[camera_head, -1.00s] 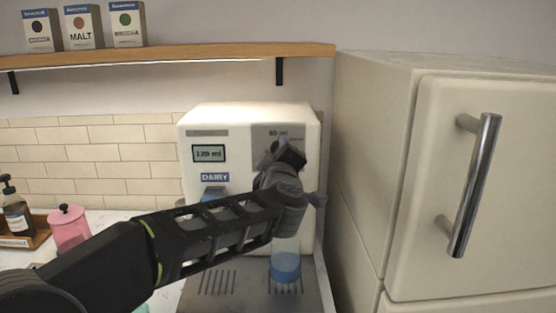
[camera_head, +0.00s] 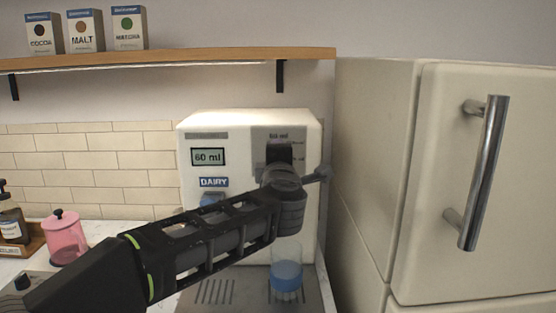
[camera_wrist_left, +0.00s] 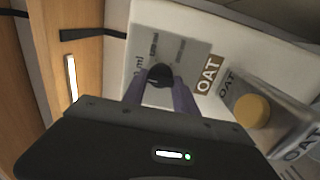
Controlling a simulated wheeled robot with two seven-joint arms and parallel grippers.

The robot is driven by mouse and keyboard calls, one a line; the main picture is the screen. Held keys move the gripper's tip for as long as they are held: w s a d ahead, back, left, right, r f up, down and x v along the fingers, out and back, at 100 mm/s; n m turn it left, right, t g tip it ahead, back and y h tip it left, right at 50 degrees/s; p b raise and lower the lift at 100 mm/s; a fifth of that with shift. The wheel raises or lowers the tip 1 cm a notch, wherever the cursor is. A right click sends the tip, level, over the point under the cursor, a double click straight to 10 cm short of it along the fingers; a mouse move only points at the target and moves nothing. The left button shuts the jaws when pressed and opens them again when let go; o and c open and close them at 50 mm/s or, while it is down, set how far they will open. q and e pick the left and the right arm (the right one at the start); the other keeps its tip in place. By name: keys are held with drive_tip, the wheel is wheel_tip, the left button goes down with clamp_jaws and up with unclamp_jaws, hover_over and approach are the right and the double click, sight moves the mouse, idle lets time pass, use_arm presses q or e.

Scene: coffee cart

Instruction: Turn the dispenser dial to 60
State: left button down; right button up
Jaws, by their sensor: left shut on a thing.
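The white dispenser (camera_head: 250,119) stands on the counter against the tiled wall. Its display (camera_head: 208,157) reads "60 ml", with a "DAIRY" label below it. My left arm reaches across the dispenser's front, and my left gripper (camera_head: 279,153) is at the dial panel, hiding the dial in the head view. In the left wrist view, the black dial (camera_wrist_left: 159,75) sits between the fingertips of the left gripper (camera_wrist_left: 160,83), which is shut on it. The dial's pointer mark cannot be made out. My right gripper is not in view.
A clear cup with blue contents (camera_head: 286,277) stands on the drip tray (camera_head: 214,292) below my arm. A cream cabinet with a metal handle (camera_head: 482,173) is close on the right. A pink canister (camera_head: 65,238) stands at left.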

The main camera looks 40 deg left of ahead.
use_arm(q)
drive_tip(key=shift+f, duration=0.1)
drive_tip(key=c, duration=1)
unclamp_jaws()
drive_tip(key=shift+b+v, duration=0.3)
drive_tip(key=shift+v, duration=3.6)
